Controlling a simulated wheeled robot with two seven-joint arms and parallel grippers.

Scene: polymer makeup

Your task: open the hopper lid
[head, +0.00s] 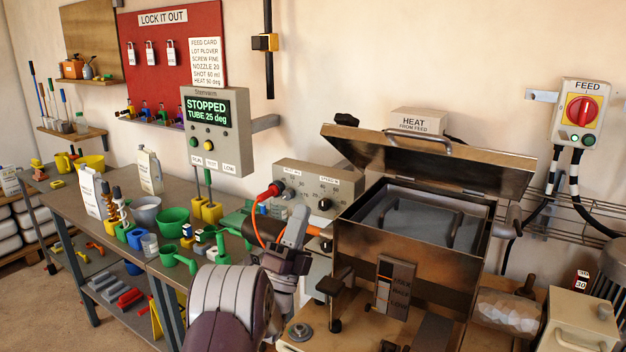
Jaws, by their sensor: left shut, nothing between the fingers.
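The hopper (411,251) is a brown, worn metal box on the machine at the centre right. Its lid (480,171) stands raised and tilted up at the back, with a curved handle (418,135) near its top edge. The hopper's mouth is uncovered, and grey inner walls and dark bars show inside. My left gripper (297,222) is shut and empty, to the left of the hopper and apart from the lid. My right gripper is not in view.
A control box with knobs (318,187) stands just behind my left gripper, with an orange cable (262,222) beside it. A bench (67,203) with green cups and bottles lies to the left. A feed switch box (583,112) hangs on the right wall.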

